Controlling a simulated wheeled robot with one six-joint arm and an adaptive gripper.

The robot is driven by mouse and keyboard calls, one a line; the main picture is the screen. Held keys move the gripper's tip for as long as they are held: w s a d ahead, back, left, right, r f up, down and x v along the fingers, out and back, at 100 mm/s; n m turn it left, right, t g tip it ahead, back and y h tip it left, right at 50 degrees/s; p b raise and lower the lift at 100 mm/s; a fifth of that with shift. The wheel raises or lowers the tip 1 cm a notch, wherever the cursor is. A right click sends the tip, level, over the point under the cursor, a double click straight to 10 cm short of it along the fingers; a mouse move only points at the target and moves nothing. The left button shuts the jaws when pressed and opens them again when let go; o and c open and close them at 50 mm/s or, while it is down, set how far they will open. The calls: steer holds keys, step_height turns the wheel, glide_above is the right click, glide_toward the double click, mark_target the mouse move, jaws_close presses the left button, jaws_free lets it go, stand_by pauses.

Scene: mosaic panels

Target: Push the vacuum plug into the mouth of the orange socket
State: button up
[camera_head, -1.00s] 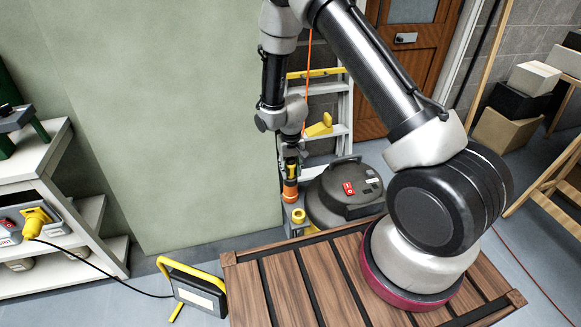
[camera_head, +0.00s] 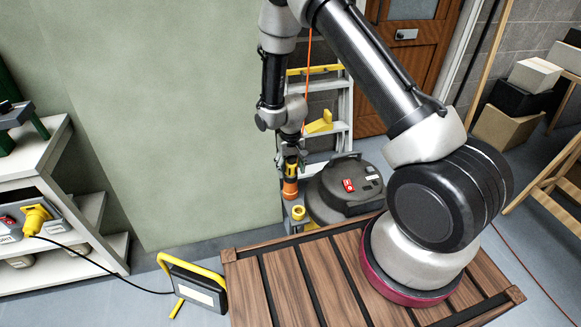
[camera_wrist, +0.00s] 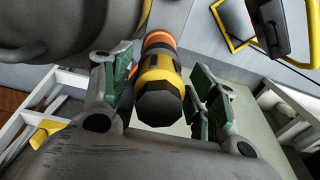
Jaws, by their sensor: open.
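The vacuum plug (camera_wrist: 157,75), with a yellow and black body, is between the green-padded fingers of my gripper (camera_wrist: 163,78) in the wrist view. The fingers stand apart, with a gap visible on the right side. The orange socket (camera_wrist: 160,38) is at the plug's far end, in line with it. In the head view the orange socket (camera_head: 290,189) is directly below the yellow and black plug (camera_head: 290,171), under my gripper (camera_head: 290,160). The two look joined, but I cannot see how deep the plug sits.
A dark round vacuum body (camera_head: 345,190) is just right of the socket. A short yellow round fitting (camera_head: 298,212) is below it. A stepladder (camera_head: 338,105) stands behind. A work lamp (camera_head: 195,286) and a shelf (camera_head: 105,255) with another yellow plug (camera_head: 37,217) are at left.

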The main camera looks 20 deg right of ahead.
steer(key=r, duration=1.2)
steer(key=shift+s, duration=0.2)
steer(key=s+d+r+n+g, duration=0.1)
steer(key=s+d+n+g, duration=0.1)
steer(key=s, duration=0.5)
steer(key=s+d+r+t, duration=0.2)
steer(key=s+d+r, duration=0.2)
steer(key=s+r, duration=0.3)
steer(key=s+d+r+m+t, duration=0.1)
steer(key=s+d+r, duration=0.3)
steer(key=r, duration=1)
steer(key=s+d+r+m+t, duration=0.1)
steer(key=s+d+r+t, duration=0.2)
steer(key=s+r, duration=0.7)
steer(key=shift+s+d+r, duration=0.35)
steer(key=shift+d, duration=0.65)
